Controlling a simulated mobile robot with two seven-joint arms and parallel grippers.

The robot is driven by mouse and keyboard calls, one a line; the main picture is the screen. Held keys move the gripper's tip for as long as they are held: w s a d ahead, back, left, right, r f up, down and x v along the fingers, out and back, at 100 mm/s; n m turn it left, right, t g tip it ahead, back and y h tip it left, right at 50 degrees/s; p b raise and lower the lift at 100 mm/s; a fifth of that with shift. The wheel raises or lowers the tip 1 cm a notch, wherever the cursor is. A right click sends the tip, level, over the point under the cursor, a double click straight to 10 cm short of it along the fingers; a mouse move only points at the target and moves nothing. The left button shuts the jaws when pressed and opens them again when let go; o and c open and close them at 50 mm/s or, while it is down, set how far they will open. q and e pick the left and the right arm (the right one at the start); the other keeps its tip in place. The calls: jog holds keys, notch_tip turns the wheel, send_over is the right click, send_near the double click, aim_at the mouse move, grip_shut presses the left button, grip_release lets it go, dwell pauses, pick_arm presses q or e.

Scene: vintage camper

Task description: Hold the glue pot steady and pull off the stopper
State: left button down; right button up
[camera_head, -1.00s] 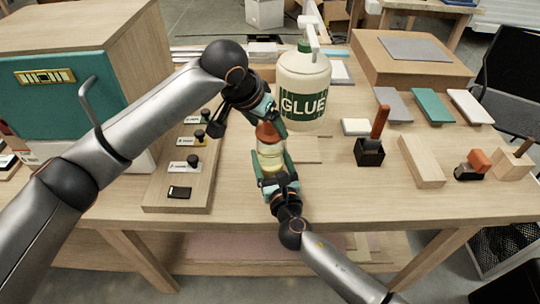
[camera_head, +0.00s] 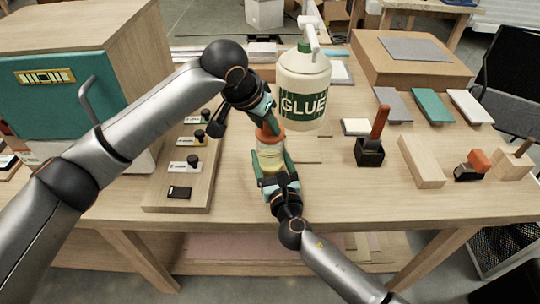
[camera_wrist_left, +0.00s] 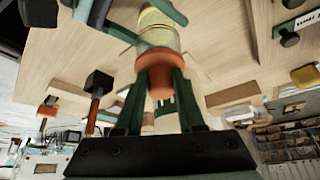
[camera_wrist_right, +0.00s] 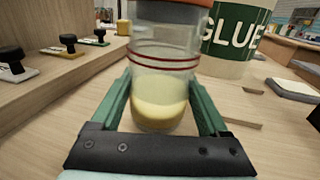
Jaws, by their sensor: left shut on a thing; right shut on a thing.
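The glue pot (camera_head: 270,158) is a clear glass jar with yellowish glue low inside and red rings near its top. It stands upright on the bench. My right gripper (camera_head: 273,163) is shut around its body from the front; the pot also shows in the right wrist view (camera_wrist_right: 160,90). The orange stopper (camera_head: 270,137) is at the pot's mouth. My left gripper (camera_head: 269,124) is shut on the stopper from above, with the fingers either side of it in the left wrist view (camera_wrist_left: 158,60). I cannot tell whether the stopper is still fully seated.
A big white GLUE bottle (camera_head: 305,85) stands close behind the pot. A wooden board with black-knobbed stamps (camera_head: 185,165) lies to the left, beside a teal-fronted cabinet (camera_head: 60,100). A black block with a red handle (camera_head: 370,150) and a wooden block (camera_head: 421,160) stand to the right.

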pick_arm(q)
jog(key=shift+r, duration=0.15)
dwell(0.4)
jog(key=shift+r, duration=1.4)
jog(key=shift+r, duration=2)
pick_arm(e)
jog(key=o, duration=1.4)
jog(key=v, duration=1.2)
jog(key=shift+f, duration=0.1)
